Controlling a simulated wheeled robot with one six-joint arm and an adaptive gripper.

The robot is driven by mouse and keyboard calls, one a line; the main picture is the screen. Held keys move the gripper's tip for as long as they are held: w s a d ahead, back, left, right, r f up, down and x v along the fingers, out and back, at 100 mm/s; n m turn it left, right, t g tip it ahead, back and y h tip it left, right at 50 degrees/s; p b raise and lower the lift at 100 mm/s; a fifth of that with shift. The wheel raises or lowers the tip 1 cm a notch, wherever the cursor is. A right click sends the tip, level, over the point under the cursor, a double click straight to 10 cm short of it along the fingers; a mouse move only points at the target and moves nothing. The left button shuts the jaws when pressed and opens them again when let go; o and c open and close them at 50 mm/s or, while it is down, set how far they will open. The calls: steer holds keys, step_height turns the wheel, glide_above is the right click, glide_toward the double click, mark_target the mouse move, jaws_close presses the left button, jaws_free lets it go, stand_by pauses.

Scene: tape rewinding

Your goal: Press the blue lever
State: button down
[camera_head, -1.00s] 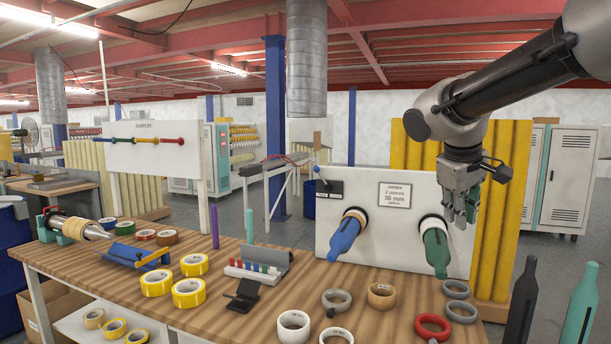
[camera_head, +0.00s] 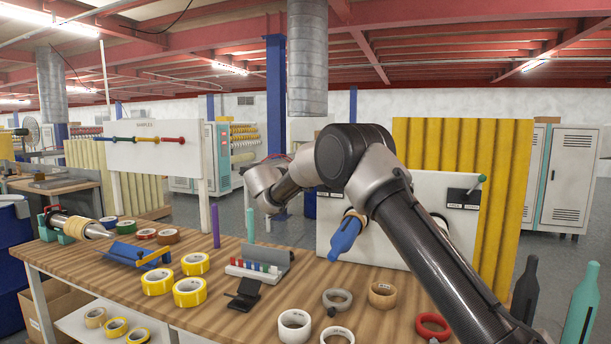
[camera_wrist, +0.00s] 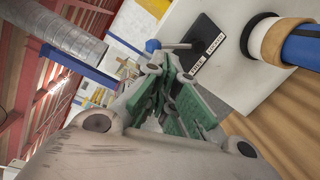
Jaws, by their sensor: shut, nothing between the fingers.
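The blue lever shows in the wrist view as a grey rod with a small blue knob (camera_wrist: 152,45). A gap seems to lie between fingertips and knob, but the depth is hard to judge. In the head view my arm hides the lever and my fingers. A green-tipped lever (camera_head: 481,178) is at the panel's right top.
A blue spindle (camera_head: 346,236) with a tan roll juts from the panel below the lever. The wooden bench (camera_head: 240,325) holds several tape rolls, a blue tray (camera_head: 133,256) and two upright rods, purple (camera_head: 215,226) and green (camera_head: 250,225).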

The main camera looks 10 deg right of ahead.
steer(key=w+a+f+n+t, duration=0.2)
steer(key=a+f, duration=0.1)
steer(key=a, duration=0.3)
steer(key=shift+w+f+y, duration=0.2)
steer(key=shift+y, duration=0.2)
steer(key=w+d+r, duration=0.2)
steer(key=w+d, duration=0.5)
steer(key=d, duration=0.1)
steer(key=shift+w+d, duration=0.15)
steer(key=shift+d, duration=0.2)
steer(key=shift+f, duration=0.1)
steer(key=shift+d+r+m, duration=0.15)
steer(key=shift+r+m, duration=0.15)
steer(key=shift+m, duration=0.1)
